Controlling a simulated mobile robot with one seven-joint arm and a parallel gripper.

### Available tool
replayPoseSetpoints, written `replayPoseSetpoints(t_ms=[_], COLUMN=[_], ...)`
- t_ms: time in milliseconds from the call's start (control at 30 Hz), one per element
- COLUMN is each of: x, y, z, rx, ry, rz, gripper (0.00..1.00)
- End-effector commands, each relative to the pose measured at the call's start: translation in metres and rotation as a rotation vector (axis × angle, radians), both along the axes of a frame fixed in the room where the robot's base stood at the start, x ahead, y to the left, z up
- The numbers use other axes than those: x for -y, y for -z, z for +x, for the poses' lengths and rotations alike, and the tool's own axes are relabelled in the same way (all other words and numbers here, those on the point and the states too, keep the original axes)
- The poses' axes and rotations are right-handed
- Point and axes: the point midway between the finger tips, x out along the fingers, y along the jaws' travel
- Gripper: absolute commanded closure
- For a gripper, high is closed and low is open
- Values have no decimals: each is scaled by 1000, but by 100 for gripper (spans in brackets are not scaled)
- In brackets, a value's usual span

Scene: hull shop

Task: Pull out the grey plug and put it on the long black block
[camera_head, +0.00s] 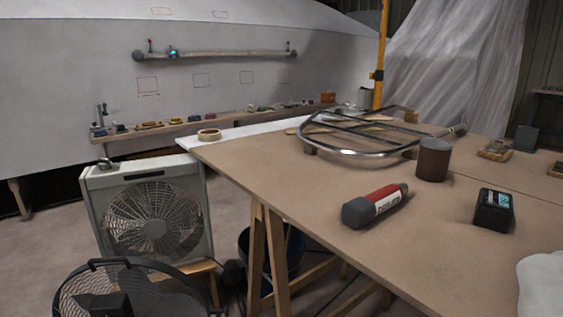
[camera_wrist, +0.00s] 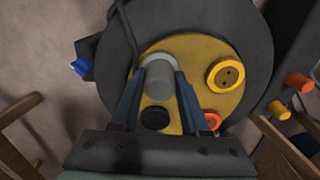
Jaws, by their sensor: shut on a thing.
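The wrist view shows a round dark body with a yellow face (camera_wrist: 205,62). My gripper (camera_wrist: 160,84) is over that face, its two fingers shut on the grey plug (camera_wrist: 158,80), a cylinder with a paler rim behind it. I cannot tell whether the plug is still seated. A yellow round part with small holes (camera_wrist: 229,75), a black round part (camera_wrist: 155,118) and an orange one (camera_wrist: 212,120) are on the same face. At the right, a dark block (camera_wrist: 266,85) carries orange and yellow knobs; I cannot tell whether it is the long black block. The head view does not show my gripper.
In the head view, the brown table (camera_head: 330,215) holds a red and black tool (camera_head: 376,204), a black box (camera_head: 493,210), a dark cylinder (camera_head: 433,160) and a metal frame (camera_head: 360,153). A box fan (camera_head: 150,215) stands left. A blue knob (camera_wrist: 80,67) sticks out left in the wrist view.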

Motion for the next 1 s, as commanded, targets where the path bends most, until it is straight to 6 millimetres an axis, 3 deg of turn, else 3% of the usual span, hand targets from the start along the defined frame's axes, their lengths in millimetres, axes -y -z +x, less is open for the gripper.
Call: replayPoseSetpoints(t_ms=[1000], x=[0], y=[-33], z=[0], rx=[0], ry=[0], rz=[0], gripper=[100])
